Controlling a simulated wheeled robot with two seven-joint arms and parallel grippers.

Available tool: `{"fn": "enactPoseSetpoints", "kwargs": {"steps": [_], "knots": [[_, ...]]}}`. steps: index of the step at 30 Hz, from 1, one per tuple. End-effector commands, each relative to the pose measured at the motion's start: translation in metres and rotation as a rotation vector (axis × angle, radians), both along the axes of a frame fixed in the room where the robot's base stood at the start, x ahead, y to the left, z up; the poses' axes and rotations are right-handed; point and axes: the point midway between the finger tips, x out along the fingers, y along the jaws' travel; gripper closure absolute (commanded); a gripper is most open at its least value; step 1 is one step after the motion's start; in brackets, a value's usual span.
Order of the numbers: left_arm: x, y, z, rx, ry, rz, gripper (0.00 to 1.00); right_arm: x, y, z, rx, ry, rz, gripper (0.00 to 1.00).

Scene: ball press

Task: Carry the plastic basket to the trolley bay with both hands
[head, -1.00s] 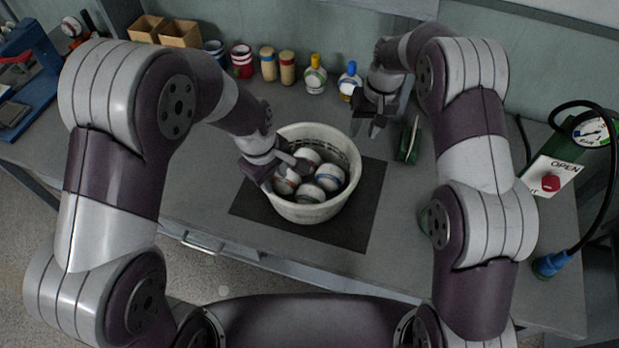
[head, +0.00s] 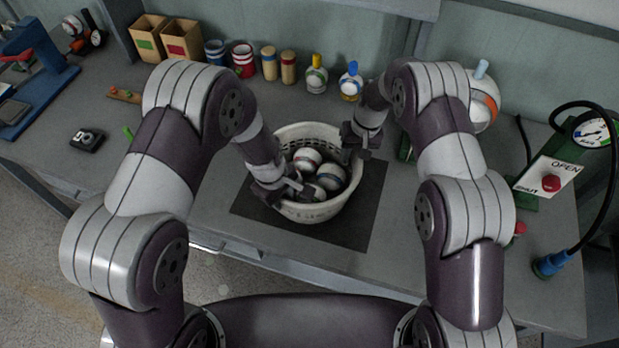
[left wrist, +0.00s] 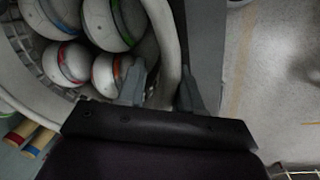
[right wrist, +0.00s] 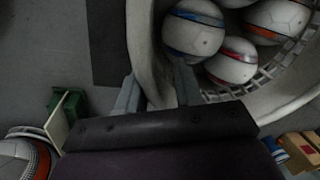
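The white plastic basket (head: 322,214) stands on a dark mat on the bench, with several striped balls (head: 330,176) inside. My left gripper (head: 297,188) is at its near-left rim. In the left wrist view the fingers (left wrist: 163,92) are apart, one inside the basket and one outside, with the basket wall (left wrist: 166,50) between them. My right gripper (head: 357,146) is at the far-right rim. In the right wrist view its fingers (right wrist: 157,92) are also apart and straddle the basket wall (right wrist: 142,45). Neither looks closed on the wall. I cannot make out a trolley bay.
The dark mat (head: 372,215) lies under the basket. Jars, cardboard boxes (head: 182,40) and pumps (head: 316,75) line the back wall. A green object (right wrist: 68,108) stands beside my right gripper. A valve panel with a red button (head: 550,183) and hose is at right. The bench front is clear.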

Motion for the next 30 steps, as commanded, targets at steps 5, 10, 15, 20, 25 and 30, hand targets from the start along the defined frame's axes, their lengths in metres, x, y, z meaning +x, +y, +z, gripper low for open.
{"fn": "enactPoseSetpoints", "kwargs": {"steps": [5,10,15,20,25,30], "knots": [[0.000,0.000,0.000,0.000,0.000,0.000,1.00,0.000,0.000,0.000,0.000,0.000,0.000,1.00],[0.000,0.000,0.000,0.000,0.000,0.000,1.00,0.000,0.000,0.000,0.000,0.000,0.000,1.00],[0.000,0.000,0.007,-0.001,-0.001,0.000,1.00,0.001,0.000,0.007,0.000,-0.002,0.000,1.00],[0.000,0.000,0.029,-0.001,-0.001,0.000,1.00,0.001,0.000,0.030,0.000,-0.002,0.000,1.00],[0.000,0.000,0.053,0.000,0.000,0.001,1.00,0.001,0.000,0.053,0.000,-0.002,0.000,1.00],[0.000,0.000,0.051,0.001,0.001,0.001,1.00,0.000,0.000,0.051,0.000,-0.001,0.000,1.00]]}}
